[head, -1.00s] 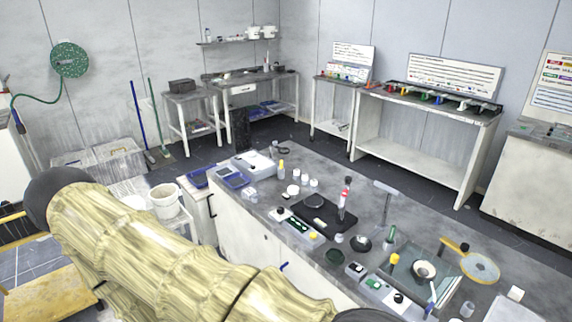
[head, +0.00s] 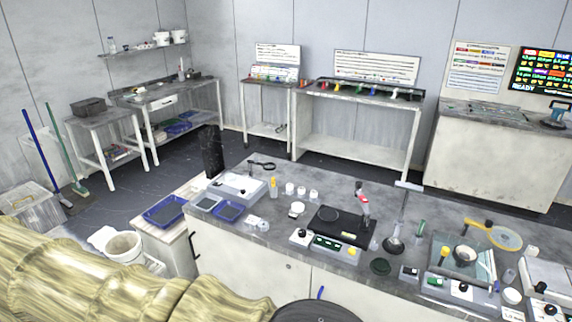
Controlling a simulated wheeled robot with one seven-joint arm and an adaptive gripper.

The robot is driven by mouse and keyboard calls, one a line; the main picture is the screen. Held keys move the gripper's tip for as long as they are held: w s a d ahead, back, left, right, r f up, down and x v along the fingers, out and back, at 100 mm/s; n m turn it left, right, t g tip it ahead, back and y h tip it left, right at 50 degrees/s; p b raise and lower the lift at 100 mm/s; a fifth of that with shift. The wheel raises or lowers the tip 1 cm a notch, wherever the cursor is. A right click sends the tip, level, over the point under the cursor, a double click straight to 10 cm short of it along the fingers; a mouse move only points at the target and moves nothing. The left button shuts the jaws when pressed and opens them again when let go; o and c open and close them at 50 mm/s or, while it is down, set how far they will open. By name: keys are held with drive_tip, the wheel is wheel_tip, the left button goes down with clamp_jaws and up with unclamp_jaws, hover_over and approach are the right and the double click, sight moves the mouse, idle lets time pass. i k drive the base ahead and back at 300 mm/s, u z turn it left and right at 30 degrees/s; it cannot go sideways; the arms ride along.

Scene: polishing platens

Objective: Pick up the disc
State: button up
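Several round things lie on the grey bench, and I cannot tell which one is the task's disc. A small dark green disc (head: 380,266) lies near the bench's front edge. My gripper is not in view. Only my cream-coloured arm shows across the lower left, ending near a dark round part at the bottom edge.
A white bucket (head: 120,247) stands at the left. Dark open floor lies between the bench and the back tables.

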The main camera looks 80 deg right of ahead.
sight(296, 206)
drive_tip(key=z, duration=0.55)
drive_tip(key=i, duration=1.2)
drive_tip(key=z, duration=1.75)
drive_tip(key=i, duration=0.65)
drive_tip(key=z, duration=0.7)
